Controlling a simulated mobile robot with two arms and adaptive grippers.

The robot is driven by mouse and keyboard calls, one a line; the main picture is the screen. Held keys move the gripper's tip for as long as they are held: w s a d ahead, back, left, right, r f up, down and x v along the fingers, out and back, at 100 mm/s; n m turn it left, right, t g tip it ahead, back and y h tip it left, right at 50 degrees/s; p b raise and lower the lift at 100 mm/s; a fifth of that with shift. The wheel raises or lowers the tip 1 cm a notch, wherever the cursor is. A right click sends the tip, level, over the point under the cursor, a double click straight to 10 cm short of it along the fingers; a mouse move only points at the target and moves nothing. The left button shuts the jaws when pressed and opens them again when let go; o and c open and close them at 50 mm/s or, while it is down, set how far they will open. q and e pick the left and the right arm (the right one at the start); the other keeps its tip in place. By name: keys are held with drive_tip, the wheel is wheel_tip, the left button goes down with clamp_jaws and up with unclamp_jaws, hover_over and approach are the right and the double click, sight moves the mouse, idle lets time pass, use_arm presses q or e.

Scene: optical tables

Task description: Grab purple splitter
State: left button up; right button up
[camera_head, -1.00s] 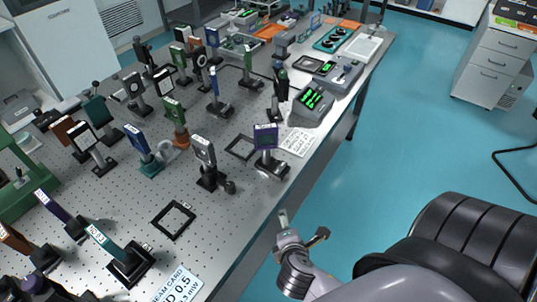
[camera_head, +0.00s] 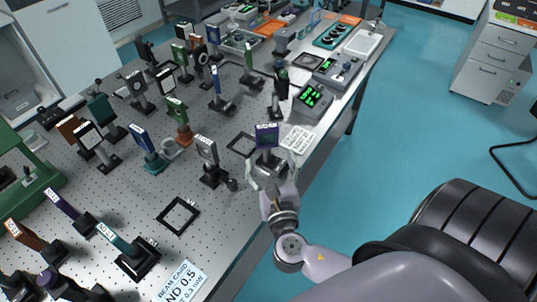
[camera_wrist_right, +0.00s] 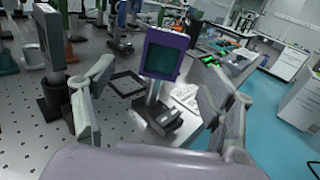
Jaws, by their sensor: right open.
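The purple splitter (camera_head: 266,136) stands upright on its post and dark base near the table's right edge. In the right wrist view the splitter (camera_wrist_right: 163,55) shows a purple square frame around a dark teal plate, with its post and base (camera_wrist_right: 158,117) below. My right gripper (camera_head: 268,180) is at the table edge just in front of the splitter. In the wrist view the open fingers of my right gripper (camera_wrist_right: 150,100) stand on either side of the splitter, apart from it, with nothing held. My left gripper is not in view.
A grey-framed mount (camera_head: 207,150) on a black base stands left of the splitter. A black square outline (camera_head: 242,145) and a printed card (camera_head: 297,138) lie beside it. A grey device with green digits (camera_head: 312,97) stands behind. Open floor lies to the right.

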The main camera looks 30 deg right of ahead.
sight(267, 134)
drive_tip(key=p+x, duration=0.1)
drive_tip(key=x, duration=0.4)
drive_tip(key=shift+w, duration=0.1)
drive_tip(key=x, duration=0.1)
drive_tip(key=p+x, duration=0.1)
drive_tip(key=x, duration=0.1)
drive_tip(key=p+x, duration=0.1)
drive_tip(key=shift+w+d+r, duration=0.15)
drive_tip(key=shift+d+r, duration=0.1)
drive_tip(key=shift+d, duration=0.3)
drive_tip(key=shift+w+d+f, duration=0.1)
drive_tip(key=shift+w, duration=0.2)
drive_tip(key=shift+c, duration=0.2)
drive_tip(key=shift+s, duration=0.1)
drive_tip(key=shift+c, duration=0.6)
clamp_jaws()
